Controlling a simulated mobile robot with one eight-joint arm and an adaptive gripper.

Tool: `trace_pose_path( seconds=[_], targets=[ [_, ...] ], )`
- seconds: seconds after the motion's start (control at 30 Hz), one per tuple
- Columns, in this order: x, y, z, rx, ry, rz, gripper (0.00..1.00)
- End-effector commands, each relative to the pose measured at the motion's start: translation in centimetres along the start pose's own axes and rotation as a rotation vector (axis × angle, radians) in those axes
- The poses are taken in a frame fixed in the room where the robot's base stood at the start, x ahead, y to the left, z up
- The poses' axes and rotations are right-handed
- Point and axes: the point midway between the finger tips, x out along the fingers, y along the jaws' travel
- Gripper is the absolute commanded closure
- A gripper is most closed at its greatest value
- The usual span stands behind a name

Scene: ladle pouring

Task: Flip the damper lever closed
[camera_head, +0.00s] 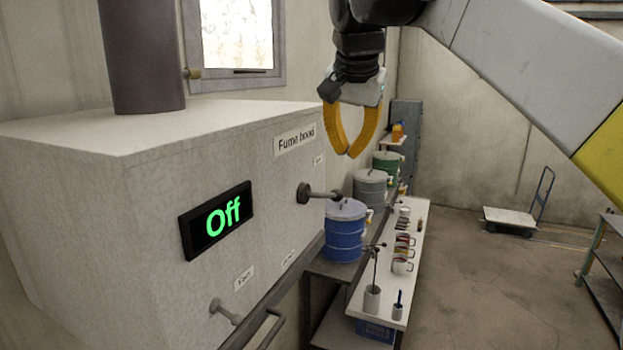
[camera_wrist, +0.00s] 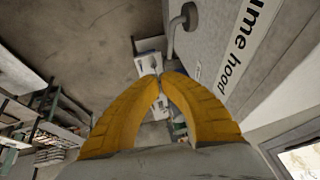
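The pale fume hood (camera_head: 120,180) fills the left of the head view, with a dark panel reading "Off" (camera_head: 217,219). A lever with a dark round end (camera_head: 318,194) sticks out of its front face near the right edge. A second grey lever (camera_head: 225,311) sits lower left, beside a small label. Which one is the damper lever I cannot tell for sure. My gripper (camera_head: 350,154) has yellow curved fingers whose tips meet, with nothing between them. It hangs above and right of the upper lever, apart from it. In the wrist view, a grey bent lever (camera_wrist: 186,18) shows beyond the fingertips (camera_wrist: 159,76).
Right of the hood stand blue (camera_head: 344,232), grey (camera_head: 370,187) and green (camera_head: 386,165) drums. A white bench (camera_head: 385,290) holds several mugs and ladles. A dark rail (camera_head: 265,328) runs along the hood's lower front. The floor to the right is largely clear, with a trolley (camera_head: 510,217) behind.

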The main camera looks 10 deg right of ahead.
Motion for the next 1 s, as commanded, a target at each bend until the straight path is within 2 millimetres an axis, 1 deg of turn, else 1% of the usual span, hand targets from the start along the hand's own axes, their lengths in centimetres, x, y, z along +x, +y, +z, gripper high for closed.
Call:
trace_pose_path(
  seconds=[0.03, 0.1, 0.2, 0.3, 0.67, 0.77, 0.87, 1.0],
  targets=[
    [-0.6, -0.7, -1.2, 0.030, -0.003, 0.010, 1.00],
    [-1.1, -1.3, -2.2, 0.072, -0.006, 0.024, 1.00],
    [-1.6, -1.7, -3.0, 0.109, -0.008, 0.035, 1.00],
    [-1.7, -1.9, -3.3, 0.125, -0.009, 0.040, 1.00],
    [-1.6, -1.9, -3.3, 0.126, -0.009, 0.040, 1.00],
    [-0.8, -1.9, -3.3, 0.126, -0.009, 0.040, 1.00],
    [0.7, -1.8, -3.2, 0.126, -0.008, 0.040, 1.00],
    [3.5, -1.7, -3.2, 0.125, -0.008, 0.040, 1.00]
  ],
)
